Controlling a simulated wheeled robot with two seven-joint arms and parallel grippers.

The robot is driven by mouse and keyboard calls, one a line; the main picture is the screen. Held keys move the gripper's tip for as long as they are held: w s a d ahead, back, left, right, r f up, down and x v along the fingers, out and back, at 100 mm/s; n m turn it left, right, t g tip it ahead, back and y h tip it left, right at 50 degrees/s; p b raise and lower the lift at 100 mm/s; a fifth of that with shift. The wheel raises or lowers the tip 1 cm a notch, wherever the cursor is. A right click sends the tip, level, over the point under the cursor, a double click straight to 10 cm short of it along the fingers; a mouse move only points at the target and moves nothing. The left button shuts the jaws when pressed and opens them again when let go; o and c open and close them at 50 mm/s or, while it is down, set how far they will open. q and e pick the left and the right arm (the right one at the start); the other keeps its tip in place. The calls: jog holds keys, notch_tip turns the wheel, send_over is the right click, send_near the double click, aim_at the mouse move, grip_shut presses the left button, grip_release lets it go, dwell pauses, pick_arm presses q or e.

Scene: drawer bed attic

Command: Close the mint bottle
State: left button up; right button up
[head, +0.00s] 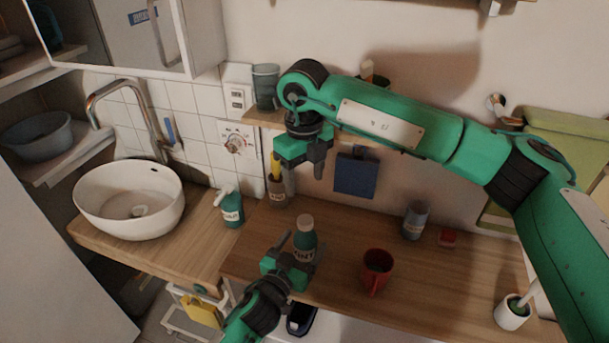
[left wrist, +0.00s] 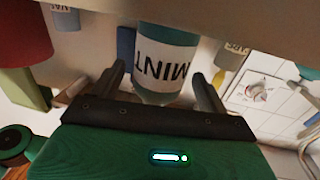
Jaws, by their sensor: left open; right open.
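The mint bottle (head: 305,243) stands upright on the wooden counter, dark green with a white label. My left gripper (head: 299,251) is open, low at the bottle, with one finger on each side. In the left wrist view the bottle (left wrist: 165,65), its label upside down, is between the spread fingers (left wrist: 160,88), with a gap visible on both sides. My right gripper (head: 301,167) is open and empty, above and behind the bottle, with its fingers pointing down.
A teal pump bottle (head: 230,210) and a brown jar (head: 277,190) are to the left, near a white sink (head: 130,200). A small wall shelf (head: 262,118) is behind my right gripper.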

pick_arm(q)
jog(key=shift+s+a+f, duration=0.1)
jog(key=shift+s+a, duration=0.15)
jog(key=shift+s, duration=0.25)
jog(key=b+v, duration=0.2)
jog(key=v, duration=1)
jog(key=shift+s+a, duration=0.15)
jog(key=shift+s, duration=0.15)
